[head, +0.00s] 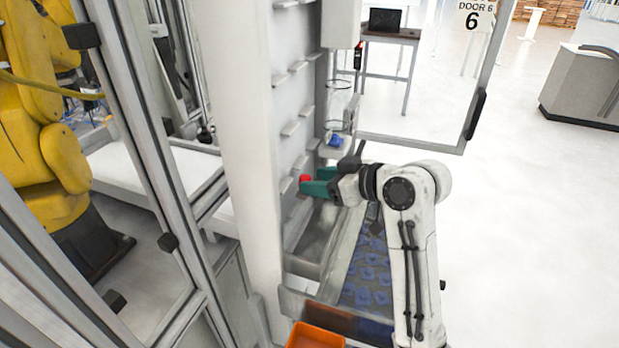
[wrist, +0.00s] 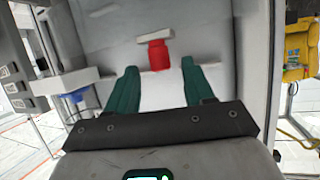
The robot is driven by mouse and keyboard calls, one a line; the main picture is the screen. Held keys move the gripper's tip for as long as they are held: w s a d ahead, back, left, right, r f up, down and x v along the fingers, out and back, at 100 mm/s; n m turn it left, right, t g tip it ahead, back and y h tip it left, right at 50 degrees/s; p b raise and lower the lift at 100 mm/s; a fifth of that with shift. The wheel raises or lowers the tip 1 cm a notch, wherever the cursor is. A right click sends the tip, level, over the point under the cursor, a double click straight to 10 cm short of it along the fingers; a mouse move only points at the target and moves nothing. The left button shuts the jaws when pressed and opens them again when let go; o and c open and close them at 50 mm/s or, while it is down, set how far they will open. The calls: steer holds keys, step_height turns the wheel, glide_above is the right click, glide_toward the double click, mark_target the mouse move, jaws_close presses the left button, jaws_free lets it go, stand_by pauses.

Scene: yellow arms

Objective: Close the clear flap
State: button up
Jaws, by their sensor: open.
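A clear panel (head: 425,108) in a grey frame, which I take to be the clear flap, stands at the upper right of the head view. It carries a "DOOR 6" sign (head: 475,17) and a black handle (head: 478,112) on its right side. It looks swung out from the white column; its hinge is not clear. My gripper (head: 308,184) is well below and left of it, by the column. Its teal fingers are apart in the wrist view (wrist: 160,74). A red piece (wrist: 158,56) shows between and beyond the fingertips, with no clear grip on it.
The white column (head: 250,130) with small ledges stands left of my gripper. A clear cylinder (head: 340,104) and a blue part (head: 334,140) are above it. A bin of blue parts (head: 368,275) and an orange tray (head: 315,336) lie below. Open floor (head: 540,220) is to the right.

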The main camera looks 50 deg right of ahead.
steer(key=shift+x, duration=1.45)
steer(key=shift+s, duration=0.1)
jaws_close()
